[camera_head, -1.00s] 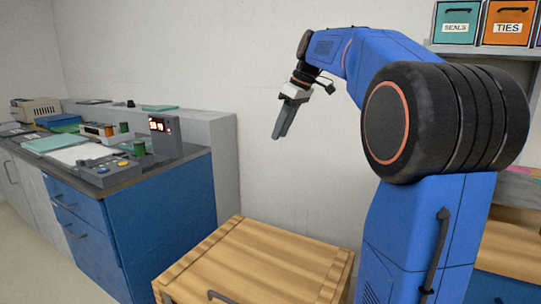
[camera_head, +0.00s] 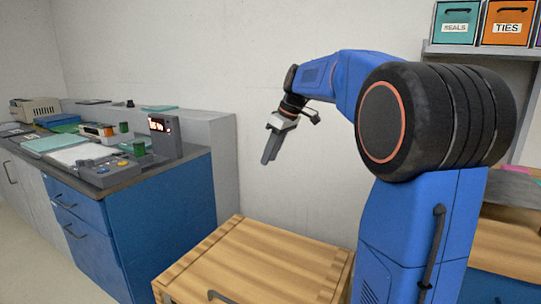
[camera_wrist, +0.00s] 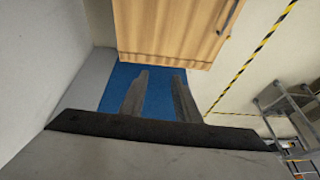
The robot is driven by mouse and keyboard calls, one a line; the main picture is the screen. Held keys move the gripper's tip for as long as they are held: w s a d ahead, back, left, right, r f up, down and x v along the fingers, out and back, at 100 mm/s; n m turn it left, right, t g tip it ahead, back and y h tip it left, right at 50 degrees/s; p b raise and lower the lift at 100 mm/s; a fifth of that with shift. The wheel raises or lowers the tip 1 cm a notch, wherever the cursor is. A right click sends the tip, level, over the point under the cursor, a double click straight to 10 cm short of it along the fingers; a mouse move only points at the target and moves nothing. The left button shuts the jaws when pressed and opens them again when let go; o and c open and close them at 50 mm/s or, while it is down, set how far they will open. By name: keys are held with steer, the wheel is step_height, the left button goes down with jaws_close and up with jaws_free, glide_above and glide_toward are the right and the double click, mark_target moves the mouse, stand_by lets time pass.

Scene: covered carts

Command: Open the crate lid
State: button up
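The wooden crate (camera_head: 262,262) stands low in front of me in the head view, with its flat slatted lid shut. A dark handle (camera_head: 222,297) shows at its front edge, partly cut off by the picture's bottom. In the wrist view, the crate (camera_wrist: 165,28) fills the top middle, and its handle (camera_wrist: 229,16) lies at the upper right. My gripper (camera_head: 268,158) hangs in the air above and behind the lid, pointing down, and touches nothing. In the wrist view, my gripper's two fingers (camera_wrist: 160,76) are apart with nothing between them.
A blue counter (camera_head: 165,215) with devices stands at the left. A shelf with labelled bins (camera_head: 507,24) is at the upper right. The wrist view shows yellow-black floor tape (camera_wrist: 245,70) and a metal rack (camera_wrist: 292,108). The air above the lid is clear.

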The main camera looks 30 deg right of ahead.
jaws_close()
stand_by(1.1)
jaws_free()
steer(key=shift+r, duration=0.1)
steer(key=v, duration=1.7)
steer(key=shift+d+r, duration=0.1)
